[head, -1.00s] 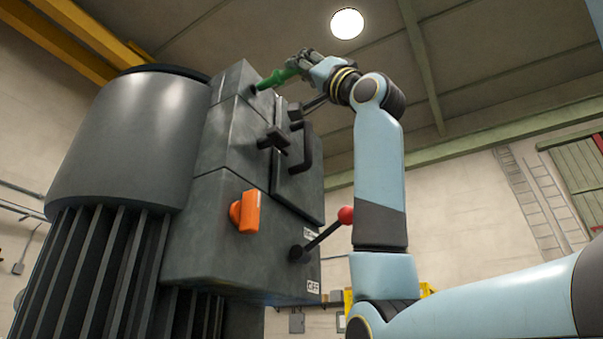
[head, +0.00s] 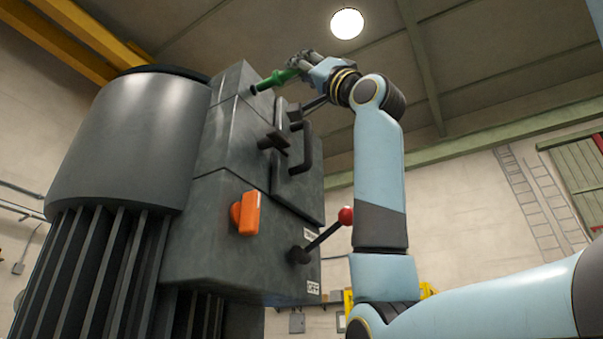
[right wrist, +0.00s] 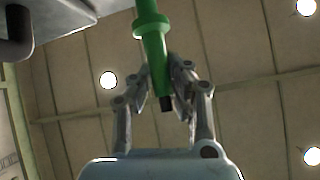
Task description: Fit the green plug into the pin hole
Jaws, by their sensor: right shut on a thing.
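The green plug (head: 274,79) is at the upper part of the grey machine (head: 232,150) in the head view, its tip end at a dark round opening (head: 254,90) on the machine's face. I cannot tell how deep the tip sits. My right gripper (head: 297,67) is shut on the plug. In the right wrist view the plug (right wrist: 156,50) runs between the two fingers of the gripper (right wrist: 161,78), with a collar above them and a dark end below. Its far end runs out of the top of that view. My left gripper is not in view.
The machine carries a black bar handle (head: 304,150), an orange knob (head: 246,213) and a lever with a red ball (head: 346,215). A large grey cylinder (head: 130,140) stands to the left. Right of my arm there is free room.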

